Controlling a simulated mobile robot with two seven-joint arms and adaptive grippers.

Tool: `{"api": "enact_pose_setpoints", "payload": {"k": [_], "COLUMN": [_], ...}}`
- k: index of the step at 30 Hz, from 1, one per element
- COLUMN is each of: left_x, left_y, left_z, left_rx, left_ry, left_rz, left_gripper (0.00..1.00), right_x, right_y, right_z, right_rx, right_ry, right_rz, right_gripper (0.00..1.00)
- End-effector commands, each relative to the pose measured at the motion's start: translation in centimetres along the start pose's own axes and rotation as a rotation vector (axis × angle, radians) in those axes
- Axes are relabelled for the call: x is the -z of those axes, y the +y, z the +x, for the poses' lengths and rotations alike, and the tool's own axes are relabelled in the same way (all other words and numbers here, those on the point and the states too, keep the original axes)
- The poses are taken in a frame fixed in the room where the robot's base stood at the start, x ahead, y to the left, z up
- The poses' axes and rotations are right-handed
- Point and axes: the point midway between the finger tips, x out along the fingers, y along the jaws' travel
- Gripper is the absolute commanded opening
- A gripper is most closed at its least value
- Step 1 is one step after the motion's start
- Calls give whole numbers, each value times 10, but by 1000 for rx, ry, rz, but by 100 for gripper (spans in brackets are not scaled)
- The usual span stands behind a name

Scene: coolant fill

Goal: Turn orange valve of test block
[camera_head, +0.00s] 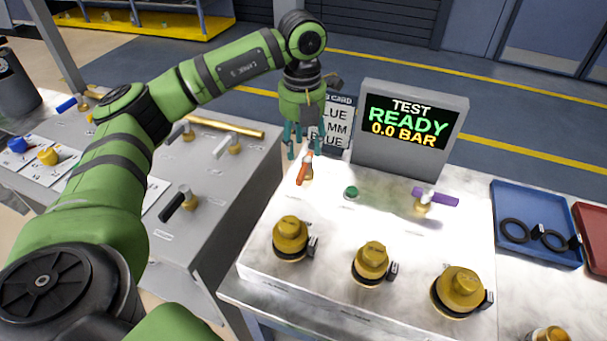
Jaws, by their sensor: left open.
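The test block (330,248) is a pale box on a bench, with a dark screen (407,122) at its back reading "TEST READY 0.0 BAR". The orange valve (303,170) is a lever on a brass stem at the block's back left; its handle slants from upper right to lower left. My left gripper (304,145) points down, its teal fingers apart, just above and behind the orange handle. Whether a finger touches the handle cannot be told. My right gripper is not in view.
Several brass caps (370,262) stand along the block's front. A grey cabinet (215,215) with black and white levers is to the left. A blue tray (537,244) with black rings and a red tray (592,232) are at right. A card (331,122) stands behind my gripper.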

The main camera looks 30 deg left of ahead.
Motion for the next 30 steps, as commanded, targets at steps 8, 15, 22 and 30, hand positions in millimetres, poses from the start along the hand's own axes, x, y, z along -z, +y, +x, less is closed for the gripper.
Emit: {"api": "enact_pose_setpoints", "payload": {"k": [8,15,22,30], "left_x": [1,0,0,0], "left_y": [1,0,0,0], "left_z": [35,64,69,69], "left_rx": [-3,-1,0,0], "left_ry": [5,2,1,1], "left_rz": [-1,-1,0,1], "left_gripper": [48,48,48,0], "right_x": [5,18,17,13], "right_y": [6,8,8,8], "right_z": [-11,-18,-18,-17], "right_rx": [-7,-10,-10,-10], "right_ry": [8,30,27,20], "right_rz": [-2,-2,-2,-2], "right_gripper": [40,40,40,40]}}
